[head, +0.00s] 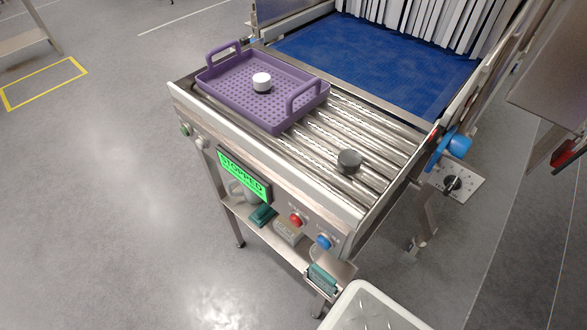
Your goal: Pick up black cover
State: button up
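A small dark grey to black round cover (349,161) rests on the metal rollers (330,120), near the right front part of the conveyor. It is apart from the purple tray. The purple perforated tray (225,88) with two raised handles sits on the left part of the rollers. A white round piece (262,82) stands inside the tray. My gripper is not in this view.
A blue belt (375,55) leads back under white strip curtains (440,22). A green display (243,175) reads "STOPPED". A white bin (370,308) stands at the front. Grey floor is free at left.

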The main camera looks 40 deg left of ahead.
aim_at(350, 163)
jog(key=u, duration=1.35)
jog(key=i, duration=0.1)
